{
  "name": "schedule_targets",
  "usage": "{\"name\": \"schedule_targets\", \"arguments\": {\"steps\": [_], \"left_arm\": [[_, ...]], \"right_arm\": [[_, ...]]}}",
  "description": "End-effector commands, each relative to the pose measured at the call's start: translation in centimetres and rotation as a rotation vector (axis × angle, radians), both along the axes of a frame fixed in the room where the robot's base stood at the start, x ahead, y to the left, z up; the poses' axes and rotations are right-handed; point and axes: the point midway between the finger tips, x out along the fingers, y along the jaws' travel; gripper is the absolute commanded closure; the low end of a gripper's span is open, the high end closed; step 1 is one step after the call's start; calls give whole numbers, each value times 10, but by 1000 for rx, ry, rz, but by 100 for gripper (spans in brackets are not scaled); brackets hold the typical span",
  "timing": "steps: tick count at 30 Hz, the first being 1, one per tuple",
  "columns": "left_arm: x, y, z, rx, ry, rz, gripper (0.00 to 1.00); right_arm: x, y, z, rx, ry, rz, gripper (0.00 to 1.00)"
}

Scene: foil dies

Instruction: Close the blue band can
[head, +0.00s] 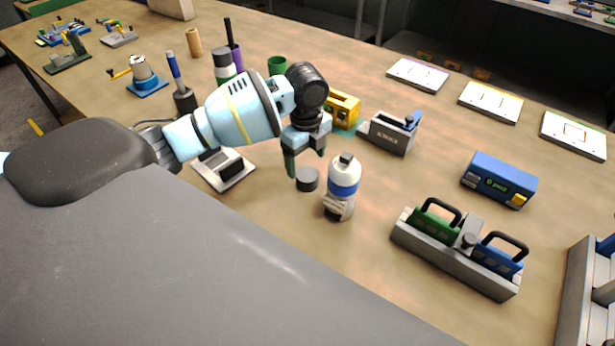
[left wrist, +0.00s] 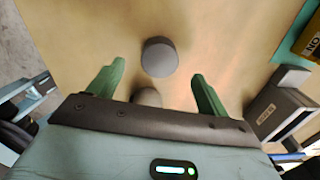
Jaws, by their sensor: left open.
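The blue band can (head: 343,189) is a white bottle with a blue band and a narrow neck, standing upright on the bench. A dark grey round cap (head: 307,180) lies on the bench just left of it, apart from it. My left gripper (head: 306,160) is open, its green fingers pointing down above the cap, with nothing held. In the left wrist view a grey round piece (left wrist: 160,57) shows between the fingers, apart from both. A second round piece (left wrist: 147,97) is partly hidden by the gripper body. My right gripper is not in view.
A grey holder (head: 440,254) with green and blue handled blocks stands right of the can. A blue box (head: 498,180) and a grey device (head: 390,132) stand behind. A green band can (head: 223,68) stands beyond my left arm. Bare bench lies between the can and the blue box.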

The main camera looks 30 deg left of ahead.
Motion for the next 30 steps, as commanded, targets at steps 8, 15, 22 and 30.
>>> {"name": "schedule_targets", "arguments": {"steps": [8,15,22,30], "left_arm": [[0,0,-9,0,1,0,22],[-1,0,-22,2,3,0,22],[0,1,-54,1,2,0,22],[0,1,-61,1,0,0,22]], "right_arm": [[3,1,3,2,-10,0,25],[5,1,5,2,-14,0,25],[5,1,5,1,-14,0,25],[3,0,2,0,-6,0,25]]}}
